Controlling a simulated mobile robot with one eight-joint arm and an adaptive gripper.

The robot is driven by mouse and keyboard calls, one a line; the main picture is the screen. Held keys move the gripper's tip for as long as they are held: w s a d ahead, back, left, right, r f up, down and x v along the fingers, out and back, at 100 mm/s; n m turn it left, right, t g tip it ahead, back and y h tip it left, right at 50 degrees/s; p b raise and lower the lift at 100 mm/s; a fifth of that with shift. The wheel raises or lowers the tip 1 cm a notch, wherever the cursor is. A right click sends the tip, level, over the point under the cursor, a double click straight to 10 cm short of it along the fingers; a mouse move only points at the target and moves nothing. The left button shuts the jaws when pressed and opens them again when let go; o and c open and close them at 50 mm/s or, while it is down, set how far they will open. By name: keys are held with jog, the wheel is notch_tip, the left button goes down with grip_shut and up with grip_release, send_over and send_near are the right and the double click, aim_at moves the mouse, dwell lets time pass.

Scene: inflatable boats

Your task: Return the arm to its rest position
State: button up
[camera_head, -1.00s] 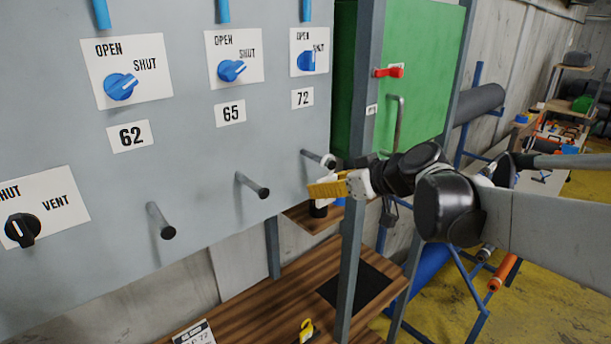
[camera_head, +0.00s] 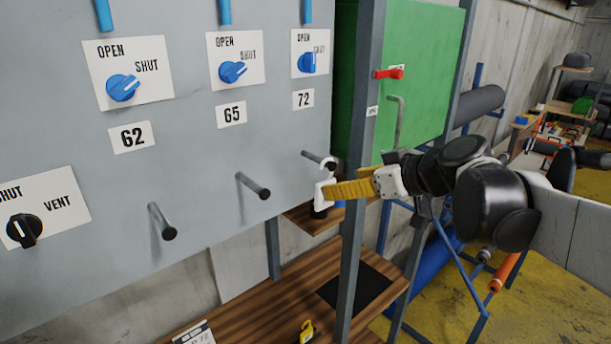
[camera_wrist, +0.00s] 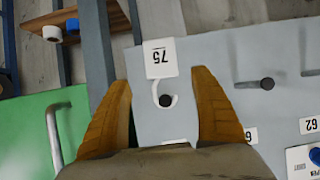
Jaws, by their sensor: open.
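My gripper (camera_head: 333,191) has yellow-orange fingers and is in front of the grey panel's right peg (camera_head: 312,157), below the label 72. A white tag with a hook (camera_head: 320,192) hangs on that peg. In the wrist view the tag (camera_wrist: 160,58) shows a number that looks like 75, and its hook is around the dark peg end (camera_wrist: 165,101). The fingers (camera_wrist: 161,80) are spread apart, one on each side of the tag and hook, with gaps between. The gripper is open and holds nothing.
The grey panel (camera_head: 80,200) has two bare pegs to the left, blue knobs above and a black vent knob. A green cabinet (camera_head: 430,80) with a red handle stands close behind my arm. A wooden shelf (camera_head: 260,305) lies below.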

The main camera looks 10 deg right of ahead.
jog(key=v, duration=0.5)
jog(key=s+f+m+g+h+b, duration=0.1)
jog(key=s+f+b, duration=0.5)
jog(key=f+b, duration=0.6)
jog(key=s+f+m+g+h+b, duration=0.1)
jog(key=s+f+m+h+b, duration=0.2)
jog(key=f+b, duration=1)
jog(key=s+f+m+h+b, duration=0.3)
jog(key=s+f+b, duration=0.5)
jog(key=f, duration=2.3)
jog(key=b, duration=0.5)
jog(key=shift+s+d+g, duration=0.3)
jog(key=shift+d+g, duration=0.05)
jog(key=shift+g, duration=0.05)
